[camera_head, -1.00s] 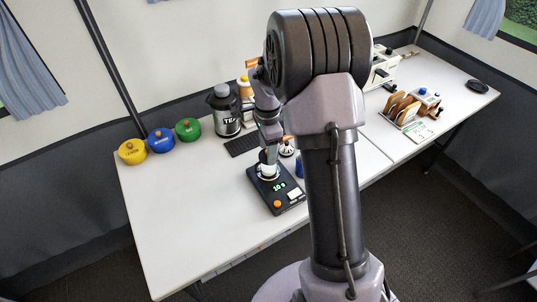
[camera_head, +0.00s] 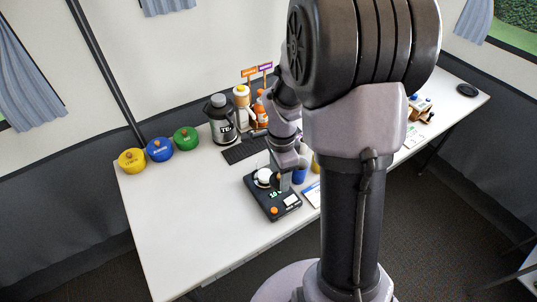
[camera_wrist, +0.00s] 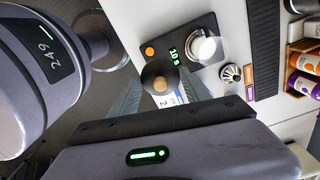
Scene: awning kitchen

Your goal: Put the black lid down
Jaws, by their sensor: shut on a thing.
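My gripper (camera_wrist: 160,88) is shut on the black lid (camera_wrist: 158,70), a small dark round piece with a tan knob, which shows between the two fingers in the wrist view. In the head view my gripper (camera_head: 286,176) is over the right side of the black scale; the lid is too small and covered to make out there. Whether the lid touches anything below is not clear. An open cup with white contents (camera_wrist: 207,47) stands on the scale (camera_wrist: 180,38). The cup also shows in the head view (camera_head: 264,177), left of my gripper.
Yellow (camera_head: 132,161), blue (camera_head: 160,149) and green (camera_head: 186,138) pots stand at the back left. A TEA canister (camera_head: 221,120), a dark mat (camera_head: 245,149) and bottles (camera_head: 261,115) are behind the scale. The front left table is clear.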

